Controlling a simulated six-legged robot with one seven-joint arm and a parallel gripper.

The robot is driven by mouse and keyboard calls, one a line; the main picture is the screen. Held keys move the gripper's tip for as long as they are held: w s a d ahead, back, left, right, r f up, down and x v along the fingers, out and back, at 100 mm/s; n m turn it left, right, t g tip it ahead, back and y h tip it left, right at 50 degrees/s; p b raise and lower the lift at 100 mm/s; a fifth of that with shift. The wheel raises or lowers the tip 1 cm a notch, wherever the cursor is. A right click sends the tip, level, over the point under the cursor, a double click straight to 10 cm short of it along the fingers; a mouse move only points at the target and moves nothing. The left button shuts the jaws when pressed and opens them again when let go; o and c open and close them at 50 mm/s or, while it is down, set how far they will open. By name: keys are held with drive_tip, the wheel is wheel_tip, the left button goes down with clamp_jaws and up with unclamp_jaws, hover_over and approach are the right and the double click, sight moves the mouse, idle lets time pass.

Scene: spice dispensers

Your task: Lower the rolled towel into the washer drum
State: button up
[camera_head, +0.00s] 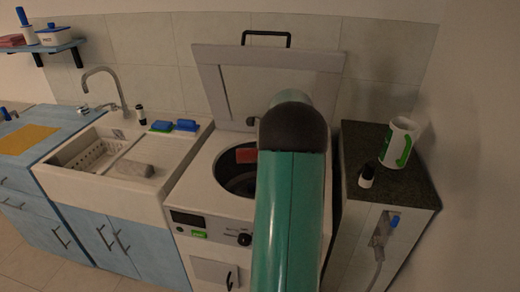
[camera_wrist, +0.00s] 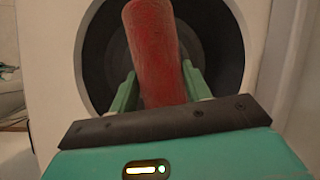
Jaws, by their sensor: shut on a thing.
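The red rolled towel (camera_wrist: 155,45) stands between the two green fingers of my gripper (camera_wrist: 160,86) in the wrist view. My gripper is shut on it. Behind the towel is the dark round opening of the washer drum (camera_wrist: 215,45). In the head view, a piece of the red towel (camera_head: 246,155) shows at the far part of the drum opening (camera_head: 236,184), just left of my arm. My arm hides the gripper and the right side of the opening there. I cannot tell how deep the towel's lower end is.
The washer (camera_head: 205,226) has its lid (camera_head: 232,85) raised at the back. A sink (camera_head: 110,165) stands to the left.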

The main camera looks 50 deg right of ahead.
drive_tip(key=shift+s+a, duration=0.25)
drive_tip(key=shift+a, duration=0.3)
drive_tip(key=shift+d+f, duration=0.15)
drive_tip(key=shift+f, duration=0.45)
drive_tip(key=shift+d+f, duration=0.15)
drive_tip(key=shift+f, duration=0.45)
drive_tip(key=shift+w+a+f, duration=0.1)
drive_tip(key=shift+a+f, duration=0.15)
drive_tip(key=shift+f, duration=0.05)
drive_tip(key=shift+d+f, duration=0.15)
drive_tip(key=shift+f, duration=11.2)
drive_tip(key=o, duration=1.2)
